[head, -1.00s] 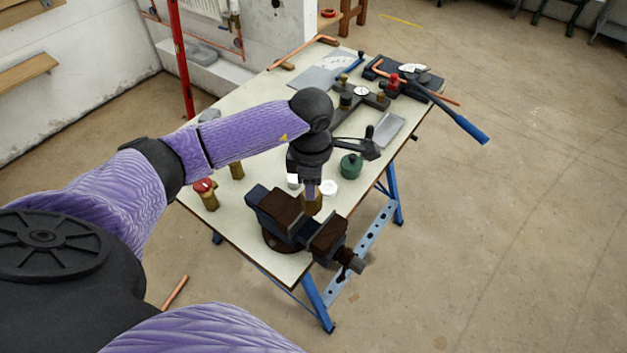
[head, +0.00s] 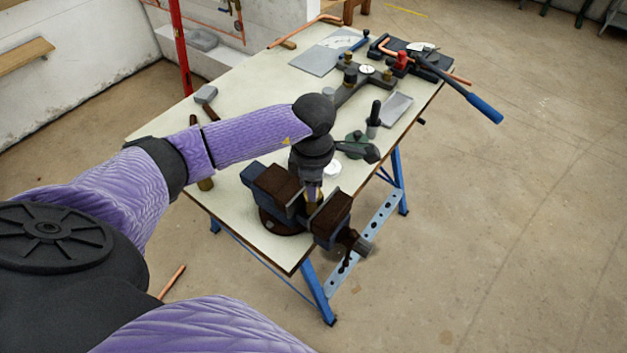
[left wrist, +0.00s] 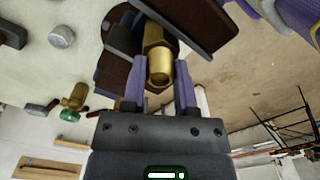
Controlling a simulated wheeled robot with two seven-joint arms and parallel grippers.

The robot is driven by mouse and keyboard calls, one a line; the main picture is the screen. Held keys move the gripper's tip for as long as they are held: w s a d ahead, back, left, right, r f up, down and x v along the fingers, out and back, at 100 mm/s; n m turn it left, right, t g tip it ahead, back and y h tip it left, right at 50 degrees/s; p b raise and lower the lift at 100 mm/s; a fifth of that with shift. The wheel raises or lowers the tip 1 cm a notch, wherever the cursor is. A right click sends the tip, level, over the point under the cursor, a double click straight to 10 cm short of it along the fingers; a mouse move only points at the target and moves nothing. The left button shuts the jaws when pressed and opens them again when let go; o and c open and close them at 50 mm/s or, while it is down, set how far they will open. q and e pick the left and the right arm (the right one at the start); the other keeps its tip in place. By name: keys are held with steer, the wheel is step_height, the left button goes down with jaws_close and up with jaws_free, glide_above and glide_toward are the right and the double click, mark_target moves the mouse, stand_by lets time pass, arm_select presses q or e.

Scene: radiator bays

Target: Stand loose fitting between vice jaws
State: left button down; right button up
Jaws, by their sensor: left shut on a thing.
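The brass fitting (left wrist: 160,55) is held upright between the two purple fingers of my left gripper (left wrist: 159,92) in the left wrist view. In the head view the left gripper (head: 313,187) points down at the vice, and only a little of the fitting (head: 313,203) shows in the gap. The vice has a rear-left jaw (head: 277,184) and a front-right jaw (head: 332,212), with the fitting between them. A dark jaw also shows in the left wrist view (left wrist: 190,22). Whether the fitting touches a jaw or the vice bottom is hidden. My right gripper is out of view.
A grey tray (head: 396,108), a dark fixture (head: 362,80) and a blue-handled pipe bender (head: 484,108) lie further back. The bench's front-left surface (head: 232,208) is clear.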

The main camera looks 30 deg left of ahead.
arm_select(q)
steer(key=shift+c, duration=1.6)
jaws_free()
steer(key=shift+r, duration=0.1)
